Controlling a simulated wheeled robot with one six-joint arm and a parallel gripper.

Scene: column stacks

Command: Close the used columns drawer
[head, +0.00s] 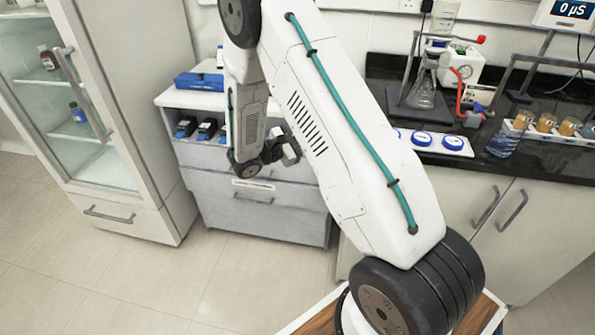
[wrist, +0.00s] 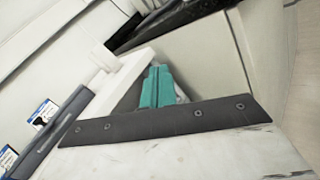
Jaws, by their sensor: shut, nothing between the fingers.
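The grey drawer cabinet (head: 210,210) stands in the middle of the head view, partly hidden by my arm. One drawer front bears a pale label (head: 253,185) above a handle; the label's writing is too small to read. I cannot tell how far this drawer stands out. My gripper (head: 288,154) is near the cabinet's right part, by the drawer fronts. In the wrist view its teal fingers (wrist: 156,87) are together with nothing between them. A pale bar-like edge lies just beyond them; whether they touch it is unclear.
Dark column-like items with blue parts (head: 207,129) sit under the cabinet's top, which bears a blue box (head: 199,82). A glass-doored cabinet (head: 85,110) stands left. A dark counter (head: 465,155) with glassware is right. The floor (head: 130,270) in front is clear.

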